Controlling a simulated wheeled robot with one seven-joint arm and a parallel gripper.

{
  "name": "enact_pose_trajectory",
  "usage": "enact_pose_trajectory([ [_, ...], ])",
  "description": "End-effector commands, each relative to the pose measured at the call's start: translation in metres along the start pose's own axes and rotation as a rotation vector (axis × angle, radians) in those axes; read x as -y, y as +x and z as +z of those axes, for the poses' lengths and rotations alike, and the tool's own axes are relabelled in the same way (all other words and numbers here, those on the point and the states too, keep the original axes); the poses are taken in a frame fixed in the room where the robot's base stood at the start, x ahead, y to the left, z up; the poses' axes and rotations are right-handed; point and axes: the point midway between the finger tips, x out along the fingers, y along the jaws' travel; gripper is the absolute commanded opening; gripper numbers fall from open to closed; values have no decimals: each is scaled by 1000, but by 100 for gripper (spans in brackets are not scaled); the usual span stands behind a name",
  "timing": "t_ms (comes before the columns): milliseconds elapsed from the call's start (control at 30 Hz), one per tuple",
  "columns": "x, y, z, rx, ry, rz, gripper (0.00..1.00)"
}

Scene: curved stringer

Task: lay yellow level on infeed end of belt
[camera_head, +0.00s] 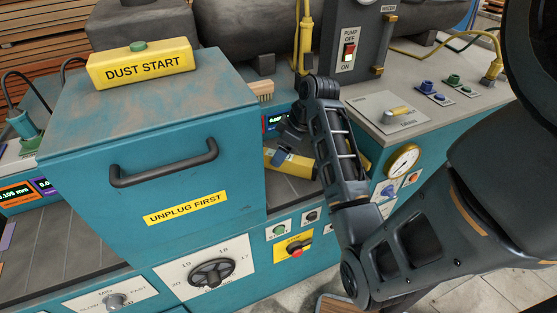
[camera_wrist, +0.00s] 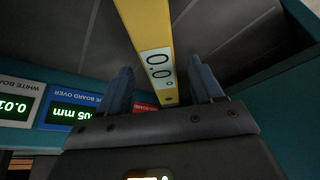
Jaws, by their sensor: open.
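The yellow level (camera_head: 290,162) lies on the dark slatted belt (camera_head: 293,188) in the opening right of the teal hood; my arm hides its middle in the head view. In the wrist view the level (camera_wrist: 150,30) runs up from between the two fingers of my gripper (camera_wrist: 163,85), with a white label reading "0.0" on its face. The fingers stand apart on either side of it, with gaps showing. The belt also shows on the left of the hood.
The teal hood (camera_head: 150,130) with a black handle stands left of my arm. A teal wall (camera_wrist: 290,110) is close on the right in the wrist view, and lit displays (camera_wrist: 75,115) are on the left. A gauge (camera_head: 402,161) and control panel lie right of my arm.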

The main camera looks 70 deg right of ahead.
Motion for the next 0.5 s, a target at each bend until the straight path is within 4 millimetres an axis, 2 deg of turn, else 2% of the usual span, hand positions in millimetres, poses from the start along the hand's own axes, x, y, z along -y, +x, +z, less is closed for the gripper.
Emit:
enact_pose_trajectory([
  [200,2,25,1,0,0,-1,66],
  [500,1,28,1,0,-1,1,64],
])
